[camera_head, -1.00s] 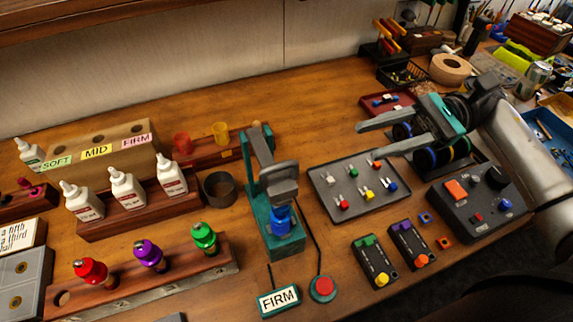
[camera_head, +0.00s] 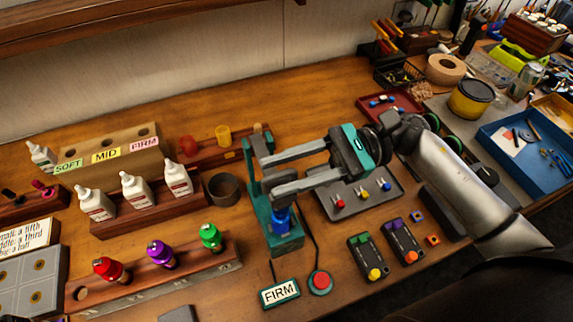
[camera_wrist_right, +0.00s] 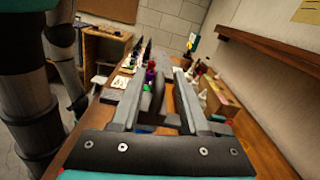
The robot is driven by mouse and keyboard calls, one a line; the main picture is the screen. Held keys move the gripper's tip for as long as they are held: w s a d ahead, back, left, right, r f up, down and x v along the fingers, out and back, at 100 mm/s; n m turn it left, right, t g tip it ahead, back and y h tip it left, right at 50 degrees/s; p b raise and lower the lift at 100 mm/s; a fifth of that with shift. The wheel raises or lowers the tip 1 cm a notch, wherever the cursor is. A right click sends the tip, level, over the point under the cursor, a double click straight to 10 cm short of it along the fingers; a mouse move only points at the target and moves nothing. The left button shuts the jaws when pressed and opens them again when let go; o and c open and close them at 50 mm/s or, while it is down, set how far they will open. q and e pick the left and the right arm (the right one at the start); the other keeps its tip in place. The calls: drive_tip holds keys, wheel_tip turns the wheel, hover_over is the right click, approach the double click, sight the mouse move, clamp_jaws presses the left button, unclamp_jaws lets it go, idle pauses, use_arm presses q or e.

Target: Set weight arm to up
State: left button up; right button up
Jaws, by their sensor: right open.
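The teal test stand (camera_head: 285,243) stands on the bench at the middle, with an upright post (camera_head: 257,150) at its back left. A blue cylinder (camera_head: 281,222) sits in the stand. The grey weight arm (camera_head: 284,200) lies low over the cylinder, mostly hidden by my gripper. My right gripper (camera_head: 268,178) is open, its two long fingers pointing left at the post and the weight arm. In the right wrist view, a dark grey piece (camera_wrist_right: 150,103) shows between the open fingers (camera_wrist_right: 158,80); I cannot tell contact. My left gripper is out of view.
A FIRM sign (camera_head: 279,292) and a red button (camera_head: 320,281) are in front of the stand. A grey cup (camera_head: 224,188) and white bottles (camera_head: 136,190) stand to its left. A grey tray (camera_head: 368,205) with small coloured parts lies under my right forearm.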

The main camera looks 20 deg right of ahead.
clamp_jaws()
idle(0.3)
idle(1.1)
